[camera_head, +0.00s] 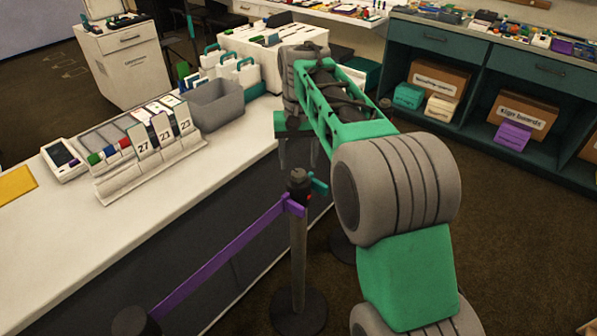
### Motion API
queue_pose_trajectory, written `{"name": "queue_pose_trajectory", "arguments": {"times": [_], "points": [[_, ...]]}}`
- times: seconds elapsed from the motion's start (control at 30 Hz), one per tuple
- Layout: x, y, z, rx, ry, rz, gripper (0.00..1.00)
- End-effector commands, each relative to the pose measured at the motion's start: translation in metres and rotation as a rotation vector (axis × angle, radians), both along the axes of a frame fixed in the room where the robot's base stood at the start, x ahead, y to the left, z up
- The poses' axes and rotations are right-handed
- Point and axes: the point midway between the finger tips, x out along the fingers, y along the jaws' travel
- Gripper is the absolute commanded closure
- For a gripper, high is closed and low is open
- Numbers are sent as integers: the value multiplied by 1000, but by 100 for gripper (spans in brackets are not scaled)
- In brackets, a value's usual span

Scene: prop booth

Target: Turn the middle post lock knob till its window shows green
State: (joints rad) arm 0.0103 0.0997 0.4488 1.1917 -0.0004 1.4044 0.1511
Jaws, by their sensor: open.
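The middle post (298,245) is dark grey and stands upright in front of the counter, with a purple belt (225,250) running from its head to the lower left. A small teal knob (319,185) sticks out on the right of the post's head (298,181). A small red patch, seemingly the lock window (308,197), shows beside it. My gripper (298,153) points down just above the post's head, open and empty. Its two dark fingers are apart, and I see no contact with the knob.
The white counter (230,150) stands close on the left, carrying a number display (150,150) and a grey bin (215,103). Another post top (135,322) is at the lower left. Teal shelves (455,55) with boxes stand at the back right; carpet before them is clear.

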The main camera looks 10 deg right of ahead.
Motion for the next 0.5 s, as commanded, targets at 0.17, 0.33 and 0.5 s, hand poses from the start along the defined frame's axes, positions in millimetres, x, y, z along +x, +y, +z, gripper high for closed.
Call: {"name": "queue_pose_trajectory", "arguments": {"times": [0.17, 0.33, 0.5], "points": [[0, 0, -29, 0, -1, 0, 42], [0, 0, -37, 1, -3, 1, 42], [0, 0, -37, 1, -3, 1, 43]]}}
